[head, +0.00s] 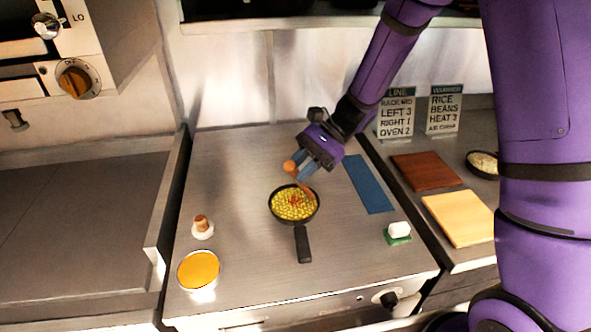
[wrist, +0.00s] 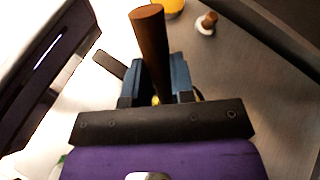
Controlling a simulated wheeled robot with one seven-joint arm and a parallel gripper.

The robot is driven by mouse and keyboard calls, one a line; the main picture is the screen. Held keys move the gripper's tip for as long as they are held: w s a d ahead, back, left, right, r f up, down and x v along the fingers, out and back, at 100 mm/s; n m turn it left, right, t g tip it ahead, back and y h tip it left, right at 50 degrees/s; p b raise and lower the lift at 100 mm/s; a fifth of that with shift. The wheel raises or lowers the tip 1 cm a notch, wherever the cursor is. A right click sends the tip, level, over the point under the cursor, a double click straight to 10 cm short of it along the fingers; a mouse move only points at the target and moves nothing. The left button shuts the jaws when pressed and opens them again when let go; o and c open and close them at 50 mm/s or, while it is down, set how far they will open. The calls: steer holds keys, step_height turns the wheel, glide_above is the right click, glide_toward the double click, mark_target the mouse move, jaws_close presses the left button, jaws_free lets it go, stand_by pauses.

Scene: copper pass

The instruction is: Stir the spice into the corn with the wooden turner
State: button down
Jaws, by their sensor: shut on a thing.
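A black pan (head: 303,243) with yellow corn (head: 290,208) stands on the steel worktop, its handle toward me. A reddish patch of spice (head: 294,200) shows on the corn near the middle. My gripper (head: 304,173) is above the pan's far right side, shut on the wooden turner (head: 308,190). The turner slants down, and its lower end reaches the corn at the pan's right side. In the wrist view the turner's handle (wrist: 150,50) stands up between the blue fingers. There the gripper mostly hides the pan, and only its black handle (wrist: 109,63) and a bit of corn show.
An orange-filled round container (head: 199,270) and a small brown-topped shaker (head: 202,226) stand left of the pan. A blue mat (head: 369,184) and a green-and-white sponge (head: 398,233) lie right. Brown (head: 426,171) and pale (head: 459,217) boards lie farther right.

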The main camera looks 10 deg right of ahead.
steer(key=shift+d+r, duration=0.2)
steer(key=shift+r, duration=0.05)
step_height(320, 180, up, 3)
steer(key=shift+s+a+f, duration=0.1)
steer(key=shift+s, duration=0.05)
steer(key=shift+r, duration=2.55)
